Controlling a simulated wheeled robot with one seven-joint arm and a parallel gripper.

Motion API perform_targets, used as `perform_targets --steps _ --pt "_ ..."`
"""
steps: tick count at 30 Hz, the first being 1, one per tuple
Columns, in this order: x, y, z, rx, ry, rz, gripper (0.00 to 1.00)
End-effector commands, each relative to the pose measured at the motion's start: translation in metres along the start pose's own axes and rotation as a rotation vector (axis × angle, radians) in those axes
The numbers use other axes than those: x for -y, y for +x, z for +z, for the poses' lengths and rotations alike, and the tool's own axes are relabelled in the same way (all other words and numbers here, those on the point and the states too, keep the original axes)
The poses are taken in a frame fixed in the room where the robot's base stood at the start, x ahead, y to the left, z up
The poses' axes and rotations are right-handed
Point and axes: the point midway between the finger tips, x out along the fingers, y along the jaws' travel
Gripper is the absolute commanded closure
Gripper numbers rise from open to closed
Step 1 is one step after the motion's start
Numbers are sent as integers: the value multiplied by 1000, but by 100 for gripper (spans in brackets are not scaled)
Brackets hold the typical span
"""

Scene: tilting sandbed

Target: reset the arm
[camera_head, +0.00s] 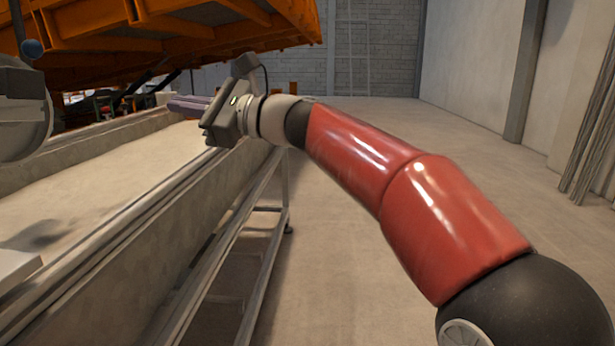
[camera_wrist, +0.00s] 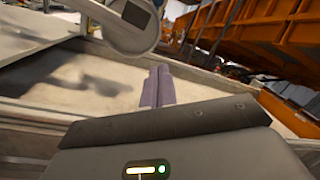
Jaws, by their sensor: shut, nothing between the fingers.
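My red arm reaches from the lower right of the head view toward the sandbed. My gripper (camera_head: 172,103) is over the sandbed's near long wall, with its fingers pointing left over the bed. In the wrist view the two purple-grey fingers (camera_wrist: 158,74) lie side by side, shut and empty. The fingers are apart from the sand, as far as I can tell.
The pale sandbed (camera_head: 95,165) has a long raised rim and a metal stand. An orange tilted structure (camera_head: 180,30) hangs above its far end. A round grey part (camera_head: 22,115) stands at the left. The floor (camera_head: 400,130) beyond my arm is clear.

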Motion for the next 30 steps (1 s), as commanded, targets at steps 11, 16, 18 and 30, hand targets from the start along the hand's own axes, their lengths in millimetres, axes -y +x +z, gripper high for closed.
perform_targets --steps 11,16,18,30 --pt "-56 -48 -36 -308 -336 140 100" --pt "-95 -101 -64 -515 -563 282 100" --pt "-115 -134 -77 -614 -674 369 100" --pt "-257 -369 -134 -1015 -1203 1150 100"
